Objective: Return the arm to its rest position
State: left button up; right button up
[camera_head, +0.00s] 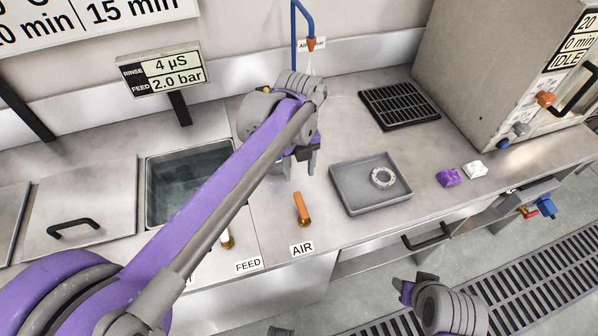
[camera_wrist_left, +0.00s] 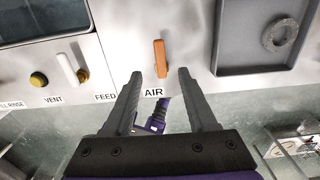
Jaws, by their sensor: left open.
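My left arm reaches in from the lower left over the steel counter. My left gripper (camera_head: 299,174) is open and empty, pointing down above the counter, behind the orange AIR lever (camera_head: 301,209) in the head view. In the left wrist view its two fingers (camera_wrist_left: 160,74) stand apart, with the orange lever (camera_wrist_left: 160,58) seen in the gap beyond the tips. The fingers do not appear to touch it. Part of my right arm's end (camera_head: 440,303) shows low at the right, over the floor; its finger opening is not clear.
A grey tray (camera_head: 352,203) holding a metal ring (camera_head: 383,177) lies right of the lever. A basin (camera_head: 163,205), a black rack (camera_head: 398,104), a purple block (camera_head: 449,177), a white block (camera_head: 475,170) and a machine (camera_head: 465,60) surround it. A blue air hose (camera_head: 294,30) hangs behind.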

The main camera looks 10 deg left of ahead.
dwell(0.4)
pick_arm(q)
jog(key=s+a+f+n+t+p, duration=0.1)
jog(key=s+a+f+n+t, duration=0.1)
jog(key=s+n, duration=0.6)
jog(key=s+a+f+n+t+p, duration=0.2)
jog(key=s+n, duration=0.7)
jog(key=n, duration=1.3)
jog(key=a+t, duration=0.1)
jog(key=a, duration=0.1)
jog(key=shift+s+a+f, duration=0.15)
jog(key=shift+a+f, duration=0.05)
jog(key=shift+a, duration=0.2)
